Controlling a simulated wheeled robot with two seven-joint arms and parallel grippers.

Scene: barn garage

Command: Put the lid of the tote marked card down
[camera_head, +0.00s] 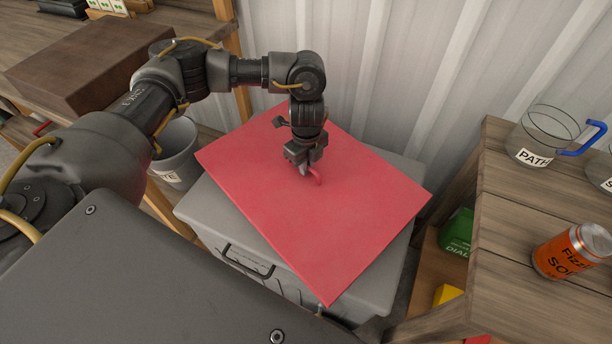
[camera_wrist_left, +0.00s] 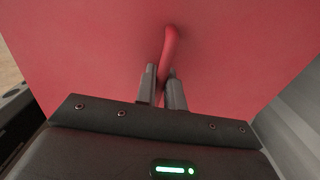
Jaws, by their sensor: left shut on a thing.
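A flat red lid (camera_head: 330,225) with a small red handle (camera_head: 317,179) lies over a grey tote (camera_head: 205,211). The lid is turned askew to the tote, and its corners overhang the sides. Whether it touches the tote's rim I cannot tell. My left gripper (camera_head: 305,172) is above the middle of the lid, shut on its handle. In the left wrist view the two fingers (camera_wrist_left: 162,88) close around the curved handle (camera_wrist_left: 170,48), and the lid (camera_wrist_left: 90,50) fills most of the picture. No marking reading card shows on the tote. My right gripper is not in view.
A wooden shelf (camera_head: 510,290) stands at the right with a clear jug (camera_head: 540,135) and an orange can (camera_head: 571,251). A grey bucket (camera_head: 178,150) stands left of the tote. A bench with a brown box (camera_head: 90,65) is at the upper left. A corrugated wall (camera_head: 400,70) is behind.

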